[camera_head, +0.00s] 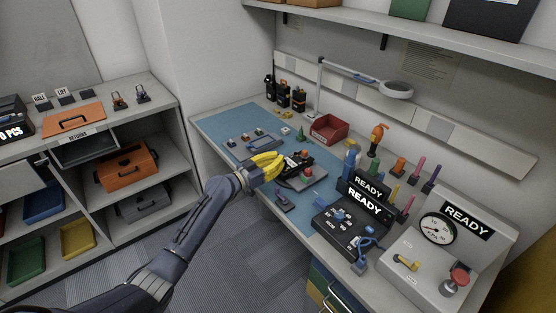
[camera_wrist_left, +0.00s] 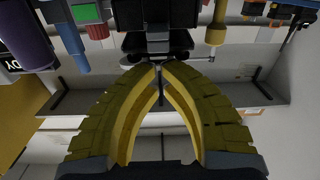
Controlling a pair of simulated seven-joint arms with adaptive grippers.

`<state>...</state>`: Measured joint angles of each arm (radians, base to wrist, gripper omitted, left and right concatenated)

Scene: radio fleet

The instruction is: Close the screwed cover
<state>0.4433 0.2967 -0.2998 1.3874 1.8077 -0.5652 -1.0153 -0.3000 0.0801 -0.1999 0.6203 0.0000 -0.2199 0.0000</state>
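My left gripper (camera_head: 281,159), with yellow fingers, is over the blue mat at the left side of a dark device (camera_head: 299,160). I take this device for the one with the cover, but the cover and its screws are too small to tell. In the left wrist view the two fingertips (camera_wrist_left: 159,66) come together, with no clear object between them. A dark device body (camera_wrist_left: 155,15) shows just beyond the tips; contact cannot be told. My right gripper is not in view.
A grey block with a red button (camera_head: 306,174) stands beside the device. The black READY box (camera_head: 350,221) and gauge panel (camera_head: 467,216) are to the right. A red bin (camera_head: 328,129) and lamp (camera_head: 396,90) are behind. The mat (camera_head: 222,128) has free room at far left.

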